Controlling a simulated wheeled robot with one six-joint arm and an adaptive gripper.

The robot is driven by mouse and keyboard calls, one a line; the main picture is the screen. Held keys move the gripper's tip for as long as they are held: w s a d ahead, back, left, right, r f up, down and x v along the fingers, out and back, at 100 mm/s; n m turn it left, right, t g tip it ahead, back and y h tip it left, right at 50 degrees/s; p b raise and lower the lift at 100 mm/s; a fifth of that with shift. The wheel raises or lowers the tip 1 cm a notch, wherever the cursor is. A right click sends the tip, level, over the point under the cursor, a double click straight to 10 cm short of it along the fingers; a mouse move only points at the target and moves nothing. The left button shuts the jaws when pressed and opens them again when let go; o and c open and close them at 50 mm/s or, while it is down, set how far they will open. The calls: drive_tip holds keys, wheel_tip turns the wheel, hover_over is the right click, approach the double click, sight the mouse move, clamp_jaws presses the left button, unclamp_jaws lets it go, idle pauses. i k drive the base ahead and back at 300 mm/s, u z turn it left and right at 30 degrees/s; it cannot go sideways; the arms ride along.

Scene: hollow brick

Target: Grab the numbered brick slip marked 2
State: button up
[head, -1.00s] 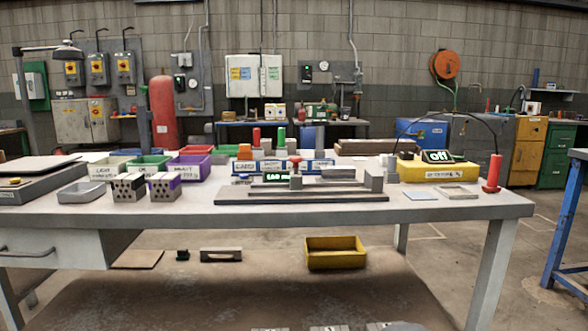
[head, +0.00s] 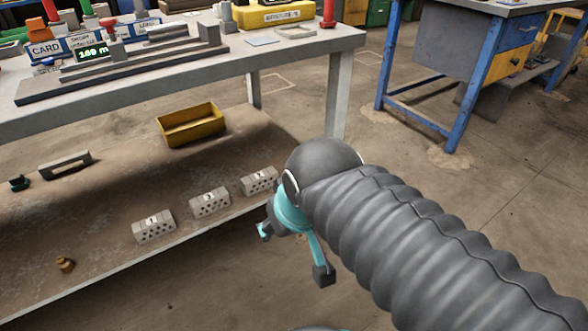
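Three grey perforated brick slips lie in a slanting row on the lower shelf in the head view, each with a white number label on top. The left slip (head: 153,228) seems to read 1. The labels on the middle slip (head: 209,204) and the right slip (head: 259,181) are too small to read surely, so I cannot tell which is marked 2. My gripper (head: 294,254) is right of and nearer than the row, off the shelf's front edge. Its teal fingers with dark tips are spread open, and nothing shows between them.
The lower shelf (head: 110,262) also holds a yellow bin (head: 190,124), a grey handled tool (head: 65,164) and a small brass weight (head: 65,264). The workbench top (head: 230,55) overhangs it, with a leg (head: 337,100) at right. Open floor lies to the right.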

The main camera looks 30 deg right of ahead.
sight(252, 184)
drive_tip(key=u, duration=3.4)
drive_tip(key=k, duration=1.35)
drive_tip(key=z, duration=1.5)
